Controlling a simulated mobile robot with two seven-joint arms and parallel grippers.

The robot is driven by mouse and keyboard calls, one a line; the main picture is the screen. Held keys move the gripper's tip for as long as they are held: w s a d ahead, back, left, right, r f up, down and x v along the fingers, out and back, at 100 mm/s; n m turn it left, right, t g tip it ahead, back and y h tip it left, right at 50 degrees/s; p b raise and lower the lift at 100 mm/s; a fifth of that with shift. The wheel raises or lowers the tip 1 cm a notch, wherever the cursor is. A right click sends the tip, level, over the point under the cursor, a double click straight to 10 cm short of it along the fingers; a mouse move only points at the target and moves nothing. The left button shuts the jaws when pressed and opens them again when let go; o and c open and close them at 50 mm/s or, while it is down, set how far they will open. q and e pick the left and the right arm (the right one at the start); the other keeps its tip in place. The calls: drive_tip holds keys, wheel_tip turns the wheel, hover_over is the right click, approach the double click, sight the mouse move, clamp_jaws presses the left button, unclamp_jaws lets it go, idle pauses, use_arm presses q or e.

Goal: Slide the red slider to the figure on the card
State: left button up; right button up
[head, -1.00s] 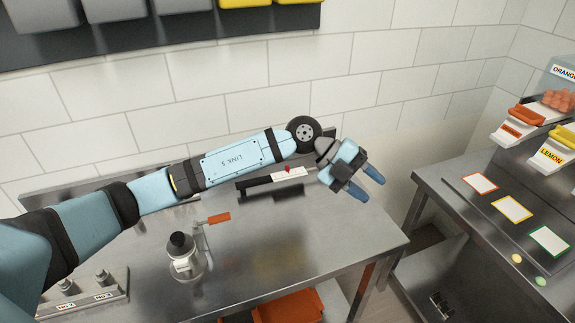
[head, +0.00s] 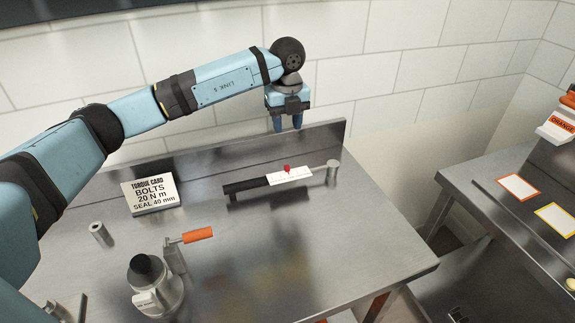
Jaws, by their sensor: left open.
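The red slider (head: 287,168) is a small red knob on a white scale strip (head: 291,175). The strip is part of a torque wrench (head: 247,186) with a black handle at left and a metal head at right, lying on the steel bench. The slider sits near the middle of the strip; the scale figures are too small to read. The white torque card (head: 151,193) stands to the left and reads "BOLTS 20 N m, SEAL 40 mm". My left gripper (head: 287,123) is open, pointing down, above and behind the slider, apart from it. My right gripper is out of view.
A grey device with a black knob (head: 147,270) and an orange-handled lever (head: 197,235) stands in front. A small metal cylinder (head: 98,231) is at left. The bench's raised back edge (head: 325,137) is close behind the wrench. Bare bench lies in front of it.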

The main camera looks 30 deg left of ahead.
sight(287, 167)
use_arm(q)
wheel_tip(287, 167, down, 13)
drive_tip(key=shift+f+p, duration=0.1)
drive_tip(key=shift+p, duration=0.3)
clamp_jaws()
